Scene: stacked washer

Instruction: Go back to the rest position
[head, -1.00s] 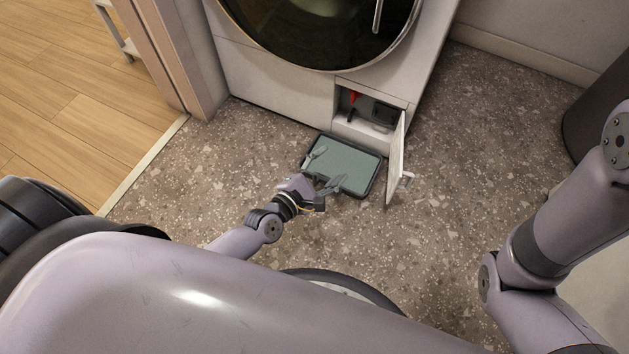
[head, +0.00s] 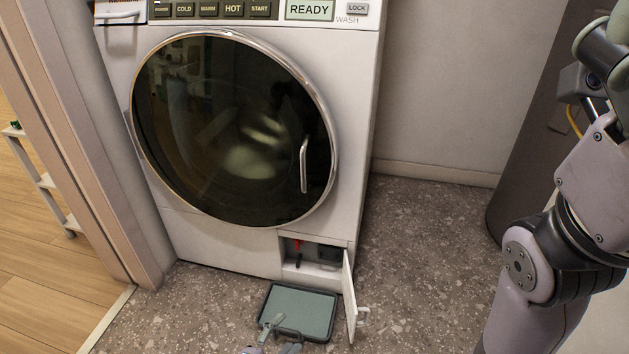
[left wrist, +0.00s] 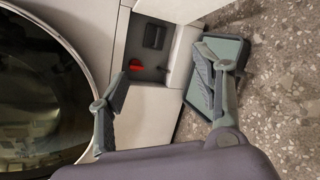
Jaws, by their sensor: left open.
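My left gripper (head: 279,336) is at the bottom edge of the head view, over the near edge of a green tray with a dark rim (head: 303,309) on the floor. In the left wrist view its two fingers (left wrist: 158,85) are spread apart with nothing between them. The tray (left wrist: 228,49) also shows there, partly behind a finger. My right arm (head: 530,270) rises along the right side of the head view; its fingers are not seen.
The washer (head: 215,245) has its round door (head: 230,130) shut. At its lower right, a small compartment with a red part (head: 297,244) is open, its little door (head: 349,295) swung out beside the tray. A dark cylinder (head: 520,150) stands at right. Speckled floor is clear between.

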